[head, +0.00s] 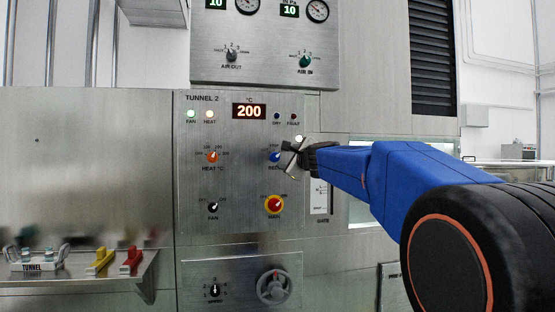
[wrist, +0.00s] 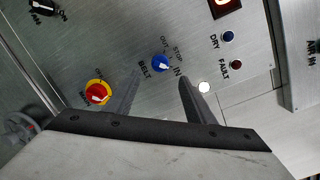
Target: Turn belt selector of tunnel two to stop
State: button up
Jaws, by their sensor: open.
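The belt selector is a small blue knob (head: 275,157) with a white pointer on the Tunnel 2 panel (head: 190,225). In the wrist view the knob (wrist: 159,63) has the labels OUT, STOP and IN around it, and its pointer appears turned towards IN. My gripper (head: 291,158) is just right of the knob in the head view, in front of the panel. In the wrist view the fingers of my gripper (wrist: 160,78) are open, one either side of the line to the knob. The knob lies beyond the tips, and contact cannot be told.
The red and yellow main switch (head: 274,204) is below the selector. The orange heat knob (head: 212,156) and black fan knob (head: 213,207) are to its left. A gate slot (head: 320,198) is at the right. A handwheel (head: 274,287) sits low. A shelf (head: 140,262) juts out at the lower left.

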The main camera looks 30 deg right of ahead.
aim_at(277, 157)
jog(key=w, duration=0.3)
jog(key=w+d, duration=0.1)
jog(key=w, duration=0.5)
jog(key=shift+w+d, duration=0.15)
jog(key=shift+d, duration=0.05)
jog(key=c, duration=1)
